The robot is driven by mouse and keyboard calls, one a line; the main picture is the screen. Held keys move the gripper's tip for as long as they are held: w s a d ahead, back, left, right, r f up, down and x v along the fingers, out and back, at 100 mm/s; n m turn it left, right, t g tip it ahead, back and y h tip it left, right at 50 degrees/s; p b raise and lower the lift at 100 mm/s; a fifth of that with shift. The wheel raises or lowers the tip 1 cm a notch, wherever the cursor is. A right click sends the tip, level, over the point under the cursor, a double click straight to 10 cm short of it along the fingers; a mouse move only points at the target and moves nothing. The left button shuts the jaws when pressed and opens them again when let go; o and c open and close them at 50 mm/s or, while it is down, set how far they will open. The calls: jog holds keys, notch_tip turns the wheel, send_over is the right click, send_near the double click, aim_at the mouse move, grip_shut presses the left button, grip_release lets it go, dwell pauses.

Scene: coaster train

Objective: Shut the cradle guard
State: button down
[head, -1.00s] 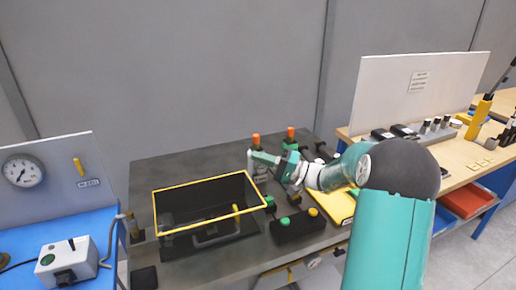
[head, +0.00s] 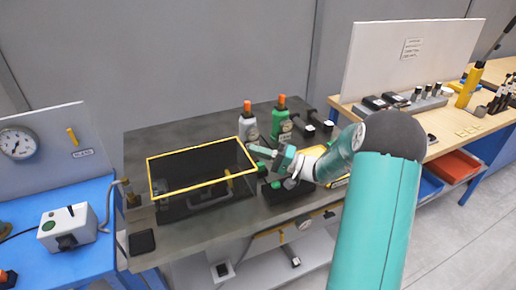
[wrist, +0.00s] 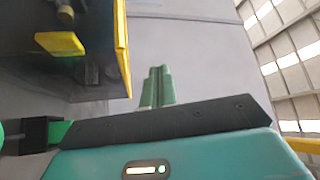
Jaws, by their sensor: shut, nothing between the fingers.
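The cradle guard (head: 203,148) is a dark see-through box with a yellow rim, on the dark bench at left centre in the head view. A small yellow handle (head: 229,180) shows through its front. I cannot tell how far the guard is closed. In the wrist view its yellow edge (wrist: 123,45) and a yellow tab (wrist: 60,43) fill the upper left. My gripper (head: 256,150) is just right of the guard's right rim; contact cannot be made out. Its green fingers (wrist: 156,86) are shut together and empty, beside the yellow edge in the wrist view.
Two bottles with orange caps, one grey (head: 247,122) and one green (head: 280,118), stand behind my gripper. A black button box (head: 275,191) sits under it, partly hidden. A blue bench (head: 75,262) with a gauge panel is left; a wooden bench (head: 455,140) is right.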

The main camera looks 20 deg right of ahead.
dwell(0.4)
jog(key=v, duration=1.3)
jog(key=shift+s+d, duration=0.2)
jog(key=shift+d, duration=0.2)
jog(key=s+a+r+n+g+h, duration=0.1)
jog(key=s+a+r+g+h, duration=0.15)
jog(key=a+g, duration=0.55)
jog(key=s+a+r+n+g+h, duration=0.2)
jog(key=s+a+g+h, duration=0.15)
jog(key=a, duration=0.85)
jog(key=s+a+r+t+h, duration=0.1)
jog(key=s+r+t+h, duration=0.1)
jog(key=s+h, duration=0.3)
jog(key=s+a+r+t+h, duration=0.2)
jog(key=s+h, duration=0.3)
jog(key=s, duration=0.4)
jog(key=shift+s+r+n+h, duration=0.2)
jog(key=shift+r+n+h, duration=0.15)
jog(key=shift+r, duration=0.45)
jog(key=shift+d+t, duration=0.15)
jog(key=shift+t, duration=0.1)
